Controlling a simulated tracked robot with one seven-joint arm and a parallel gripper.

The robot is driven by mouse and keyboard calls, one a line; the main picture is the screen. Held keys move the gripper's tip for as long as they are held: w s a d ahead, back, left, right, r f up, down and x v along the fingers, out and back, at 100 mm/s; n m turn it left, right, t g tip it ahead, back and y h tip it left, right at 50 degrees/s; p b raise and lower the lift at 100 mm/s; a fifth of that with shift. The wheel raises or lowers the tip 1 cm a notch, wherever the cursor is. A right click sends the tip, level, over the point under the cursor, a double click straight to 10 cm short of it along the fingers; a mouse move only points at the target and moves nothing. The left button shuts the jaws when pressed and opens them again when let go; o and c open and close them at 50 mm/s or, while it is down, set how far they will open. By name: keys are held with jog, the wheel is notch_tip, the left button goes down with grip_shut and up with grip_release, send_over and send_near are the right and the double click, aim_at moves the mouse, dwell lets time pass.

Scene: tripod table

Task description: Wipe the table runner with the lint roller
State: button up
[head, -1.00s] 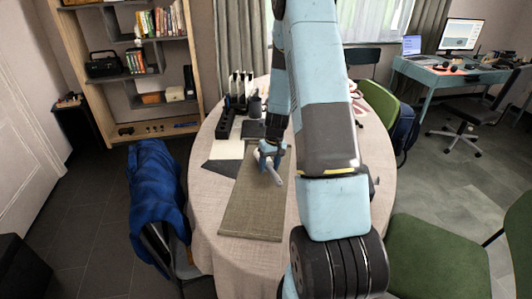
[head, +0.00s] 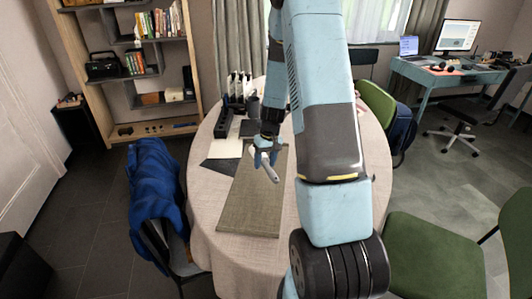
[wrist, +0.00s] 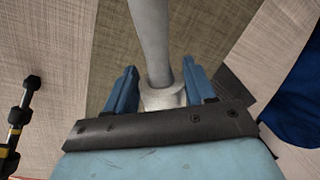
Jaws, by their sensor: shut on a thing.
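The table runner (head: 250,208) is a brown-olive woven strip lying lengthwise on the round table. It also shows in the wrist view (wrist: 108,42). My gripper (head: 264,153) is over the far part of the runner, near its left edge. It is shut on the lint roller (head: 269,170), a pale grey stick that slants down toward the near right. In the wrist view the roller (wrist: 153,45) stands between the two blue fingers of my gripper (wrist: 160,88) and points away from the camera. I cannot tell whether it touches the runner.
Around the runner is the round table's beige cloth (head: 207,220). Dark and white sheets (head: 224,150) lie left of the runner, with a black holder (head: 223,124) behind. A chair with a blue jacket (head: 155,190) stands at the left, a green chair (head: 430,250) at the right.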

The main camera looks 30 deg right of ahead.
jog(key=shift+d+r, duration=0.1)
jog(key=shift+r, duration=2)
